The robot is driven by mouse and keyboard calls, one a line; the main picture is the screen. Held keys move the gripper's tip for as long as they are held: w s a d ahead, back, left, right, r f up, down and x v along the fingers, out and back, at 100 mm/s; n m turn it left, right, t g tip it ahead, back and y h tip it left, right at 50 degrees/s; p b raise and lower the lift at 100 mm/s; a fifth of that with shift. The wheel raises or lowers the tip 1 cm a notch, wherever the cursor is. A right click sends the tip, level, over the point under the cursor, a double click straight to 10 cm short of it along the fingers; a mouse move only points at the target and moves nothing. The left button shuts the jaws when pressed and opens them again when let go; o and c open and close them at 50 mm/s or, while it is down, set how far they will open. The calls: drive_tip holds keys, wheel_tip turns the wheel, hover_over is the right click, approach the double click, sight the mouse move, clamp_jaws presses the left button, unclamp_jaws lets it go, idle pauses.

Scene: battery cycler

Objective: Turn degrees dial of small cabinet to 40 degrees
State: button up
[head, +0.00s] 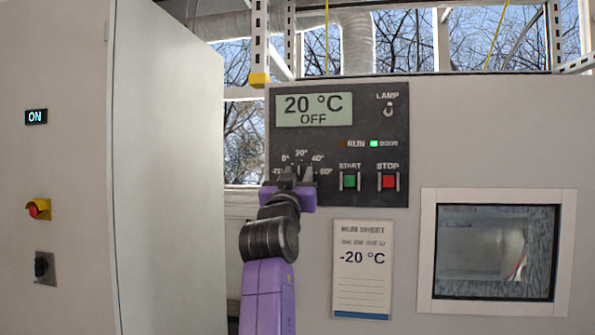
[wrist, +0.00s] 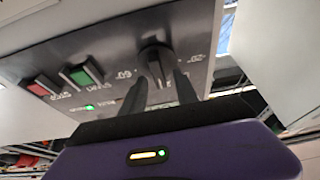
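The degrees dial is a dark knob (wrist: 155,53) on the black control panel (head: 330,135), with a scale around it from -20 to 60. In the wrist view its ridge stands between the two fingers of my gripper (wrist: 161,80). The fingers are apart, one on each side of the knob, and a gap seems to show beside the ridge. In the head view my gripper (head: 297,172) largely covers the dial, so its exact pointing is hard to tell. The panel's display (head: 313,110) reads 20 °C and OFF.
Right of the dial are a green START button (head: 350,181) and a red STOP button (head: 388,181). A LAMP switch (head: 389,108) sits above. A card (head: 362,270) reading -20 °C is below. A large cabinet (head: 165,160) stands at left.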

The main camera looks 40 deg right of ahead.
drive_tip(key=shift+w+d, duration=0.1)
clamp_jaws()
drive_tip(key=shift+f+m+b, duration=0.15)
drive_tip(key=shift+m+b, duration=0.15)
drive_tip(key=shift+b, duration=0.45)
drive_tip(key=m+g+b, duration=0.1)
drive_tip(key=b, duration=0.2)
drive_tip(key=shift+f+m+h+b, duration=0.15)
drive_tip(key=shift+m+h+b, duration=0.2)
drive_tip(key=shift+m+h, duration=0.05)
drive_tip(key=m+g+b, duration=0.1)
drive_tip(key=m+b, duration=0.1)
drive_tip(key=b, duration=0.1)
drive_tip(key=shift+m+h, duration=0.3)
drive_tip(key=shift+h, duration=0.1)
drive_tip(key=m, duration=0.1)
drive_tip(key=m+g+b, duration=0.2)
drive_tip(key=shift+r+m, duration=0.25)
drive_tip(key=shift+m, duration=0.15)
drive_tip(key=shift+m+g+h+b, duration=0.3)
drive_tip(key=shift+m+g, duration=0.2)
drive_tip(key=shift+m, duration=0.6)
